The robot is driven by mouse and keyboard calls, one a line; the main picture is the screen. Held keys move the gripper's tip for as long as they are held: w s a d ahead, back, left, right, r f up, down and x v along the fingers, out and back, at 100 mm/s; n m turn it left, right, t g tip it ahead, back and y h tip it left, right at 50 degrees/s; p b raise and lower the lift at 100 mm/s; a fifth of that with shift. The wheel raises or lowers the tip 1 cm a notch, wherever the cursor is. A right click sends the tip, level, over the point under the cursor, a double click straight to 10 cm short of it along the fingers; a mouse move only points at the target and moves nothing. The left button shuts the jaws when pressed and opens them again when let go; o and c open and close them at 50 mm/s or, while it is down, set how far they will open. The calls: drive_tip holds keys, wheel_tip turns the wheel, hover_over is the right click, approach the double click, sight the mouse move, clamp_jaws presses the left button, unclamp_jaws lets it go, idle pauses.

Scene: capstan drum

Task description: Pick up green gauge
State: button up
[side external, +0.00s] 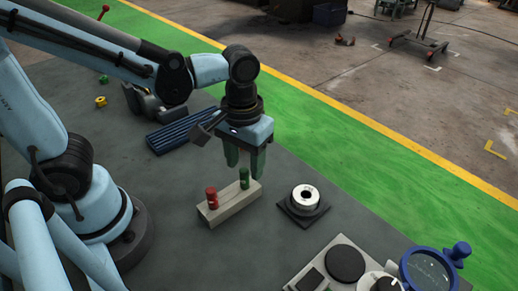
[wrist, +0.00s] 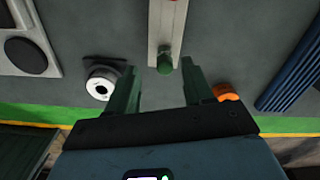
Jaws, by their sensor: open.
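The green gauge (side external: 244,178) stands upright at the right end of a pale block (side external: 226,206). In the wrist view the green gauge (wrist: 164,65) shows at the near end of the block, ahead of the gap between my fingers. My gripper (side external: 245,165) is open and points down, its fingertips just above and around the level of the gauge's top. In the wrist view the two green fingers of my gripper (wrist: 161,85) are spread apart with nothing between them. A red gauge (side external: 211,197) stands at the left end of the same block.
A white and dark ring (side external: 305,197) on a square base stands right of the block. A blue ribbed piece (side external: 182,130) lies behind it. A dial panel (side external: 345,264) and blue-rimmed magnifier (side external: 428,270) are at the front right. An orange round thing (wrist: 226,92) shows beside my right finger.

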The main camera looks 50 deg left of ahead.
sight(244, 169)
drive_tip(key=shift+w+a+f, duration=0.1)
drive_tip(key=shift+a+f, duration=0.05)
drive_tip(key=shift+f, duration=1.15)
drive_tip(key=shift+w+a+f, duration=0.1)
drive_tip(key=shift+a+f, duration=0.05)
drive_tip(key=shift+f, duration=1.15)
clamp_jaws()
